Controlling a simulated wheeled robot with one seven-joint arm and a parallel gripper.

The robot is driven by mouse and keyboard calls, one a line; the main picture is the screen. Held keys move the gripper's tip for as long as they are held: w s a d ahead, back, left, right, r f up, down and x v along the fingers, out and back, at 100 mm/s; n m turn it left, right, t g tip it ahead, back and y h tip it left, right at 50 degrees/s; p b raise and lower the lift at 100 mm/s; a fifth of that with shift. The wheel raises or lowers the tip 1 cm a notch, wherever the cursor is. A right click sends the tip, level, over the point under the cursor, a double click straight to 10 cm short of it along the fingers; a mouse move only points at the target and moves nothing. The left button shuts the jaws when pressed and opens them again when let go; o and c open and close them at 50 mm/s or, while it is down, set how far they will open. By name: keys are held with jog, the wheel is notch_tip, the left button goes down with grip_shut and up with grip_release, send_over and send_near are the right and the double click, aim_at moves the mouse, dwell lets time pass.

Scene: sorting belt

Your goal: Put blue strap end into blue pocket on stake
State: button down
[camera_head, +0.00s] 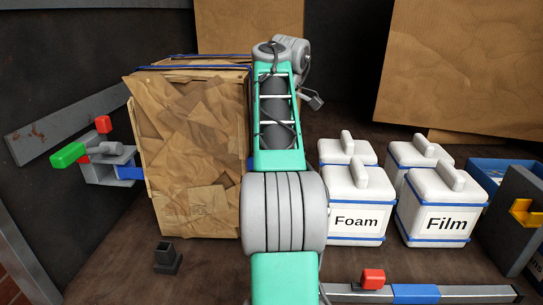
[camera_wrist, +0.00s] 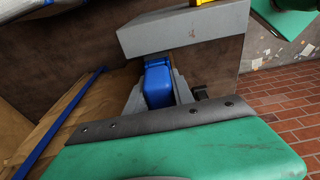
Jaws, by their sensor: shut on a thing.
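In the wrist view my gripper (camera_wrist: 158,90) has its grey fingers on both sides of a blue block-like piece, which looks like the blue strap end (camera_wrist: 157,86). The fingers are shut on it. Just beyond it is a grey block (camera_wrist: 185,33) with a bit of yellow on its top edge; the block may be part of the stake. I cannot make out the blue pocket. In the head view my arm hides the gripper and the held piece. A dark grey upright with a yellow bracket (camera_head: 525,214) stands at the far right there.
A brown-wrapped crate (camera_head: 195,150) with blue straps stands left of my arm. Left of it is a grey fixture with green and red handles (camera_head: 108,160). White "Foam" (camera_head: 355,203) and "Film" (camera_head: 440,200) containers stand right. A grey-blue bar (camera_head: 416,293) lies in front.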

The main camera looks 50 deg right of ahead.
jog(key=shift+f+b, duration=0.4)
jog(key=shift+f, duration=0.65)
jog(key=c, duration=1.2)
grip_release()
jog(key=shift+c, duration=0.2)
jog(key=shift+o, duration=0.8)
jog(key=shift+r, duration=0.25)
jog(key=shift+o, duration=0.3)
jog(key=r+p, duration=0.1)
jog(key=r, duration=0.2)
jog(key=r+p, duration=0.1)
jog(key=r, duration=0.2)
jog(key=s+r+p, duration=0.1)
jog(key=r+p, duration=0.1)
jog(key=r, duration=0.1)
jog(key=shift+s+d+r, duration=0.1)
jog(key=shift+d, duration=0.15)
